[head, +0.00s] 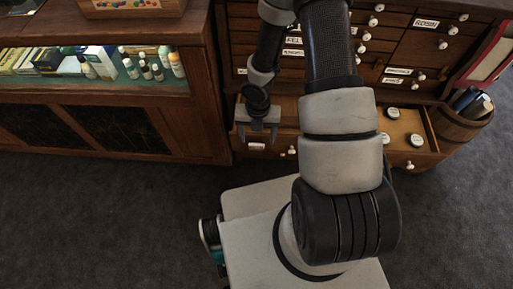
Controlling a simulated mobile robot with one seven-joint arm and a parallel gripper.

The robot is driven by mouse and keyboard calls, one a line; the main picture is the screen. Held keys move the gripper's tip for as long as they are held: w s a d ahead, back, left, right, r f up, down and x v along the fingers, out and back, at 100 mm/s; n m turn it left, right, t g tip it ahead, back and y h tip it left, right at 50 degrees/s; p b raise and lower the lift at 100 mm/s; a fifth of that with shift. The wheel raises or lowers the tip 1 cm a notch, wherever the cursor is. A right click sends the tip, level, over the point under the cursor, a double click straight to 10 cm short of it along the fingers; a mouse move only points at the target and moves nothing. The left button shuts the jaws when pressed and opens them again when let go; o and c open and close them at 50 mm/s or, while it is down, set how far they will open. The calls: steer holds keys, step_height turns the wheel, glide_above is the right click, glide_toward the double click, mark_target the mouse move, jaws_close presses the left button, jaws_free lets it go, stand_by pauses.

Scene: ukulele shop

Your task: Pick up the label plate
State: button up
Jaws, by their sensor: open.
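My gripper (258,128) points down over the left part of a pulled-out drawer, its two fingers apart. A small white label plate (257,146) shows just below the fingers, at the front left of that drawer. I cannot tell whether it is fixed to the drawer front or loose, and I see no finger touching it. My arm covers the middle of the drawer.
The open drawer (424,158) holds round white-lidded tins (416,139) at its right. A wooden barrel (458,122) stands to the right. A glass display case (100,100) with small bottles and boxes stands at left.

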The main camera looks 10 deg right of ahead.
mark_target(257, 146)
steer(key=f+b, duration=0.1)
steer(key=f, duration=0.2)
steer(key=w+f+b, duration=0.1)
steer(key=f, duration=0.1)
steer(key=shift+f, duration=0.4)
steer(key=shift+r, duration=0.1)
steer(key=c, duration=1.1)
